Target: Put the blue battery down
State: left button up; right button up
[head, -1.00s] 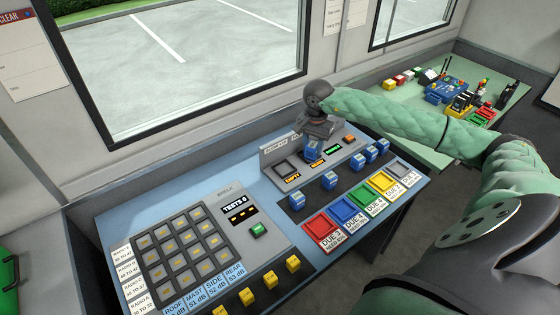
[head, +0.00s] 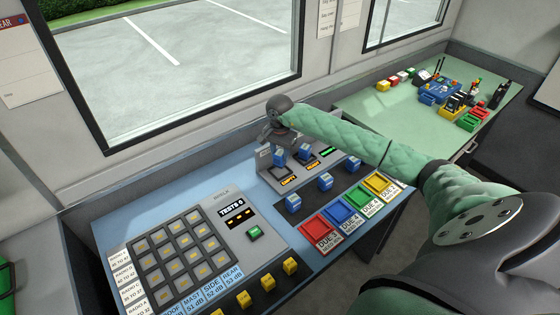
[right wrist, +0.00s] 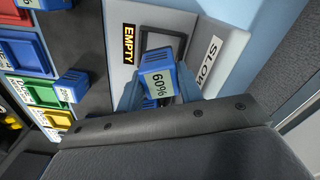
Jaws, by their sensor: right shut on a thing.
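My right gripper (head: 280,146) is over the left end of the grey charger panel (head: 268,176), shut on a blue battery (head: 279,156). In the right wrist view the battery (right wrist: 158,80) carries a 60% label and sits between the two fingers (right wrist: 160,92). A dark slot beside the EMPTY display (head: 288,181) lies beneath or right by the battery. I cannot tell whether the battery touches the slot. A second blue battery (head: 304,152) stands in the slot to the right. My left gripper is not in view.
Loose blue batteries (head: 292,203) (head: 325,181) (head: 353,163) stand on the dark strip in front of the panel. Red, blue, green and yellow trays (head: 316,226) line the desk's front edge. My right arm covers part of the panel.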

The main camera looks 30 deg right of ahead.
aim_at(280, 160)
notch_tip(280, 160, down, 3)
jog(key=shift+f, duration=0.45)
jog(key=o, duration=1.1)
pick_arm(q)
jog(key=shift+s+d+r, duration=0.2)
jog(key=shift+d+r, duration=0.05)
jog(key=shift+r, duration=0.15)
pick_arm(e)
jog(key=shift+r, duration=0.2)
